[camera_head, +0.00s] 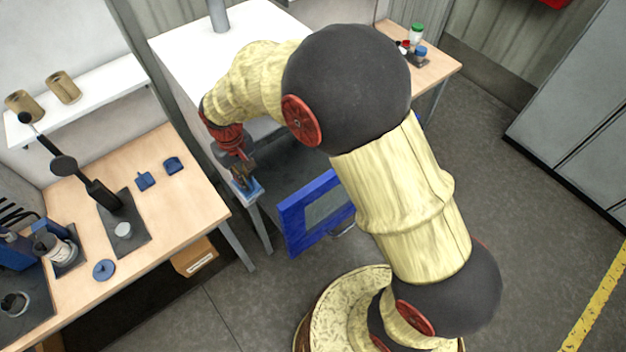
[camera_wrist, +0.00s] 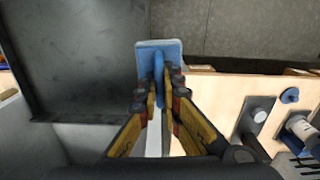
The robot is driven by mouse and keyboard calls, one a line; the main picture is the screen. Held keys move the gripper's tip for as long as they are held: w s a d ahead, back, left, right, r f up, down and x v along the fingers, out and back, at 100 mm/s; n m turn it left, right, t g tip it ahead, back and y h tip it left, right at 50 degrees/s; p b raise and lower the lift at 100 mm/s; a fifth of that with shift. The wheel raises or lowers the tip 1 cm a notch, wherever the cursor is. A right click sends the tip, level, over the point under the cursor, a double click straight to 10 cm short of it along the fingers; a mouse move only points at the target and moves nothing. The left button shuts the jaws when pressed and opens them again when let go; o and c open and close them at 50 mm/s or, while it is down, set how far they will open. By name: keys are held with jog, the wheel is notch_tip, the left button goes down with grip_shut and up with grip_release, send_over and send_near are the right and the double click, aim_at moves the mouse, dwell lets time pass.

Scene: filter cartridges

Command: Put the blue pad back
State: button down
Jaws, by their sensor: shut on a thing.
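My gripper (camera_head: 242,174) is in front of the white cabinet (camera_head: 175,48), near its front left leg. It is shut on the upright fin of a blue pad (camera_head: 250,191). In the wrist view the pad (camera_wrist: 173,48) shows as a flat, rounded rectangle beyond the fingertips (camera_wrist: 160,93). The fingers hide part of its fin. The pad appears held clear of the wooden bench, with no contact visible below it. Two other small blue pieces, one (camera_head: 145,180) and another (camera_head: 173,165), lie on the left bench.
The wooden bench (camera_head: 185,205) at left carries a black press (camera_head: 90,185), a blue disc (camera_head: 104,270) and a canister (camera_head: 55,248). The cabinet's blue-framed door (camera_head: 293,228) hangs open to the right of my gripper. A cardboard box (camera_head: 195,258) sits below the bench.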

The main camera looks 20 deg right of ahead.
jog(key=shift+s+a, duration=0.25)
jog(key=shift+a, duration=0.65)
jog(key=shift+s+a, duration=0.3)
jog(key=shift+a, duration=0.55)
jog(key=shift+s+a, duration=0.25)
jog(key=shift+a, duration=0.65)
